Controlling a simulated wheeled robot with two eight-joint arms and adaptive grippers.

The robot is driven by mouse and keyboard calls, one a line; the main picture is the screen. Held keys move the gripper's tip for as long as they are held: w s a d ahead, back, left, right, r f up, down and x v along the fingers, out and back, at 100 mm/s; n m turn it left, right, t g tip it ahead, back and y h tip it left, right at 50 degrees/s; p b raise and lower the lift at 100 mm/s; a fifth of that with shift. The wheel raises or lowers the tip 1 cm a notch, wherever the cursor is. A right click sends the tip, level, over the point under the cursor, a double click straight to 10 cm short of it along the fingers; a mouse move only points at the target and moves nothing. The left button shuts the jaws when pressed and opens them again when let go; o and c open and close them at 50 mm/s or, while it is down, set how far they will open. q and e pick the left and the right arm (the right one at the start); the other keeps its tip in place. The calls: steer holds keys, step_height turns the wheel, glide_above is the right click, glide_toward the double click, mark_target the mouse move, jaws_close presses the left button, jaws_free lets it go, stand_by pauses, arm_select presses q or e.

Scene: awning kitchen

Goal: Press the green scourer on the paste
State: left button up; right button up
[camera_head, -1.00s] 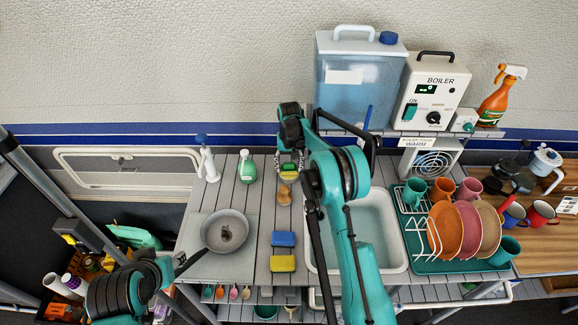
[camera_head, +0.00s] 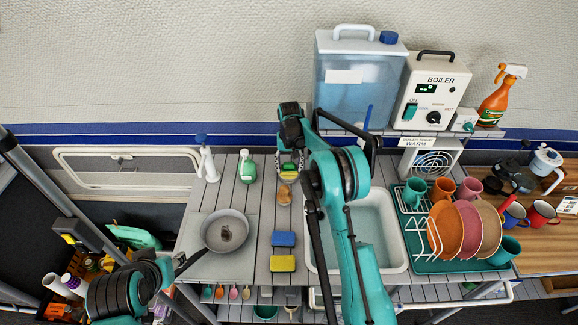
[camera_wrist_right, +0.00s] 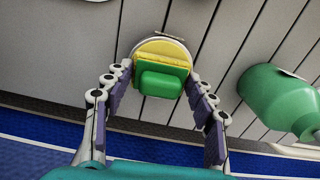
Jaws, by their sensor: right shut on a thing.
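The green scourer (camera_wrist_right: 161,84) is a green block with a yellow layer beneath it in the right wrist view. My right gripper (camera_wrist_right: 160,74) is shut on it, a finger at each side. Directly under it is a round pale tin (camera_wrist_right: 165,43) with yellowish paste; whether the scourer touches the paste is unclear. In the head view my right gripper (camera_head: 289,163) reaches down over the tin (camera_head: 289,177) at the back of the counter, and mostly hides the scourer.
A green bottle (camera_head: 247,167) stands just left of the right gripper. A brown object (camera_head: 284,196), a blue sponge (camera_head: 284,239) and a yellow sponge (camera_head: 283,263) lie in front. A pan (camera_head: 225,231) is at left. The sink (camera_head: 382,235) and dish rack (camera_head: 432,265) are right.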

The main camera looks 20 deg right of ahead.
mark_target(289, 164)
steer(key=shift+r+p, duration=1.85)
steer(key=shift+r, duration=1.65)
steer(key=shift+f, duration=0.1)
